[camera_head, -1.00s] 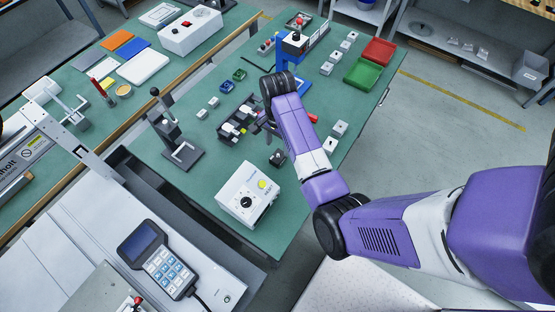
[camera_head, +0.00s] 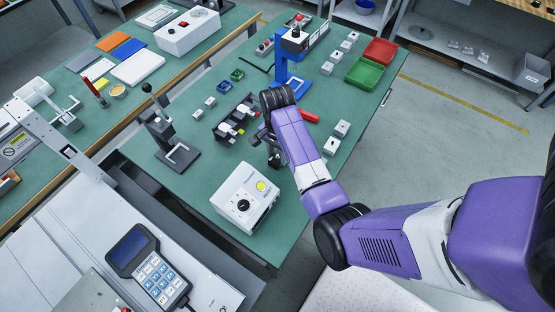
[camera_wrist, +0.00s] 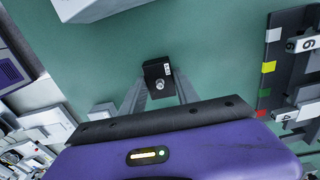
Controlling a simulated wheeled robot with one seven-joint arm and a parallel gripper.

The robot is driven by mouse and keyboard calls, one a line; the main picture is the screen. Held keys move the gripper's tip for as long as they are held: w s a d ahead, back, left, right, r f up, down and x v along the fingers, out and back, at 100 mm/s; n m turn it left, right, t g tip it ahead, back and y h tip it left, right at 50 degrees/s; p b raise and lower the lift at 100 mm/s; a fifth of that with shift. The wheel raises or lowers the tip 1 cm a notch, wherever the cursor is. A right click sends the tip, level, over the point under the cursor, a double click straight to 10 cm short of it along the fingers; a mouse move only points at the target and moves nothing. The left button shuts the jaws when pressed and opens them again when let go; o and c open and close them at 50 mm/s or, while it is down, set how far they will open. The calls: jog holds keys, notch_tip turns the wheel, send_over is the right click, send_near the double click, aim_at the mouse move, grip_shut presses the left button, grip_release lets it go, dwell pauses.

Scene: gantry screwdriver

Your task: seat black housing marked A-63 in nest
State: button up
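A small black housing (camera_wrist: 156,70) with a white label and a round metal part on top sits on the green bench top in the wrist view. The label is too small to read. My gripper (camera_wrist: 160,88) is over it, with one finger on each side and the fingertips close to its sides. The fingers look open, with a slight gap visible at the right. In the head view my gripper (camera_head: 268,143) is low over the bench and partly hides the housing (camera_head: 274,160). I cannot tell which fixture has the nest.
A dark fixture with coloured squares and numbered tags (camera_wrist: 268,68) stands right of the housing in the wrist view. The head view shows a white control box (camera_head: 243,200), a black lever clamp (camera_head: 165,135), a blue stand (camera_head: 282,70), and green (camera_head: 364,72) and red (camera_head: 380,51) trays.

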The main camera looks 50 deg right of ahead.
aim_at(278, 156)
grip_shut()
notch_tip(278, 156, up, 5)
jog(key=p, duration=0.5)
jog(key=shift+r+p, duration=0.75)
jog(key=shift+r, duration=0.25)
